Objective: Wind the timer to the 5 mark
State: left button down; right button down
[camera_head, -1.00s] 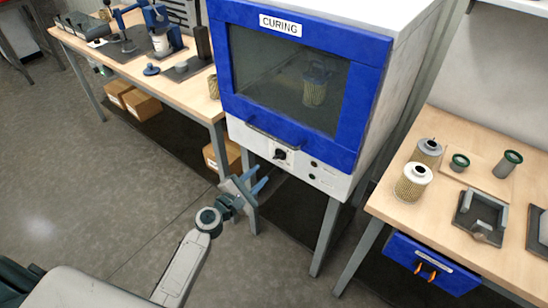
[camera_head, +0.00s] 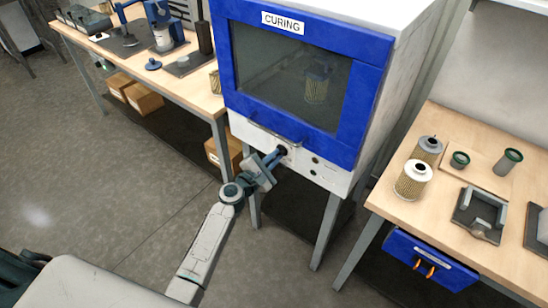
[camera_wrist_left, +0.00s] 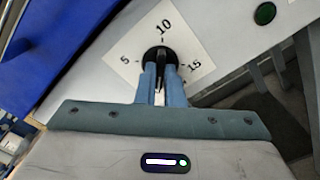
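The timer is a black knob (camera_wrist_left: 161,56) on a white dial plate (camera_wrist_left: 186,44) marked 5, 10 and 15. The 5 is at the left, the 10 at the top and the 15 at the right in the left wrist view. My left gripper (camera_wrist_left: 161,72) has its two blue fingers close together on either side of the knob's ridge, shut on it. The fingers cover part of the knob, and the ridge appears roughly in line with the 10. In the head view my left gripper (camera_head: 281,152) reaches the oven's front panel and hides most of the dial. My right gripper is not in view.
The blue-framed CURING oven (camera_head: 376,95) has a closed door with a handle (camera_head: 272,132) just above the dial. A filter cartridge (camera_head: 317,84) shows behind its glass. Benches stand on both sides.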

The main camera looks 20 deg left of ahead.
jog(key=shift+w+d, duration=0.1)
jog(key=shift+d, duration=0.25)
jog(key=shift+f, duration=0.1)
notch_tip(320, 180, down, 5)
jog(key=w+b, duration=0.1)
jog(key=b, duration=0.5)
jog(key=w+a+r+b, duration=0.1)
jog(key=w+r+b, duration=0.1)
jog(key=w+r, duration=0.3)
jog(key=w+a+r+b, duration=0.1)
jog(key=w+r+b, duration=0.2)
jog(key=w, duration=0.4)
pick_arm(q)
jog(key=shift+m+b, duration=2.5)
jog(key=shift+m, duration=7.3)
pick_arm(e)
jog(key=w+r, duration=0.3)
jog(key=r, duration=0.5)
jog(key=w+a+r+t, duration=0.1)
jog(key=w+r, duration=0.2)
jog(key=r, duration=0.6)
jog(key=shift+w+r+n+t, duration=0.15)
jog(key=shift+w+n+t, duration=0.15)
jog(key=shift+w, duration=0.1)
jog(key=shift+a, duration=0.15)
